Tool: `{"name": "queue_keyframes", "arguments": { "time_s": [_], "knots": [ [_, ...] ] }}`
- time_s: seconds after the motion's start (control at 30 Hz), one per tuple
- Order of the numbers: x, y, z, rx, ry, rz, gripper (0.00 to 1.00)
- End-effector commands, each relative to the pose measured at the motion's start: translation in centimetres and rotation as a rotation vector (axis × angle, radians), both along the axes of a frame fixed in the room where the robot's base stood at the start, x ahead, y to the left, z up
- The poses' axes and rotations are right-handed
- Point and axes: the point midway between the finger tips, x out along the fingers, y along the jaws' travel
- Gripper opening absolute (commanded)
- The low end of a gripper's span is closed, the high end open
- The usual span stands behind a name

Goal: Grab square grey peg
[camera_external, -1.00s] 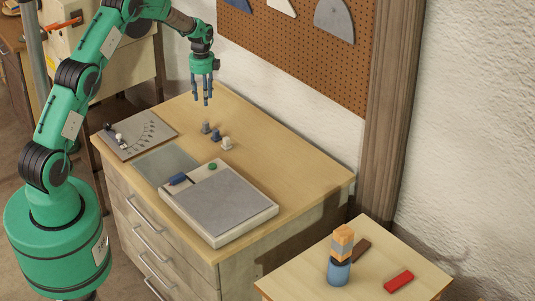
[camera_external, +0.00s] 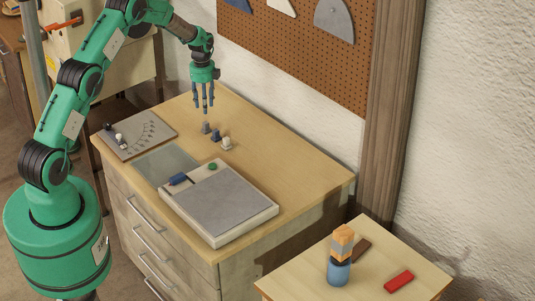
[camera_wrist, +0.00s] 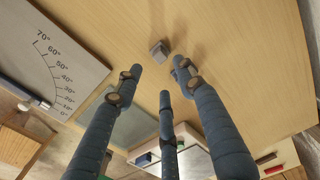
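The square grey peg (camera_external: 206,128) stands on the wooden bench top, at the far end of a short row of pegs. In the wrist view the grey peg (camera_wrist: 159,50) shows its squarish top beyond the fingertips. My gripper (camera_external: 204,105) hangs above the grey peg with its fingers pointing down. In the wrist view the three blue fingers of my gripper (camera_wrist: 158,75) are spread apart with nothing between them. The gripper is open and apart from the peg.
A blue peg (camera_external: 215,136) and a white peg (camera_external: 227,144) stand close beside the grey one. A board with angle marks (camera_external: 139,137), a grey mat (camera_external: 165,163) and a pale tray (camera_external: 248,229) lie nearer. The bench's right side is clear.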

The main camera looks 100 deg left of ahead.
Motion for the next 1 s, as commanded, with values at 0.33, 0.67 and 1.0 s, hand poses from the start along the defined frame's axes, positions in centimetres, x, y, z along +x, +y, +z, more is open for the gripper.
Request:
{"name": "queue_keyframes", "arguments": {
  "time_s": [0.33, 0.67, 1.0],
  "knots": [
    [0.0, 0.0, -4.4, -0.001, 0.001, 0.0, 0.39],
    [0.0, 0.0, -4.8, 0.0, 0.0, 0.0, 0.39],
    [0.0, 0.0, -5.7, -0.001, 0.0, 0.0, 0.39]
  ]
}}
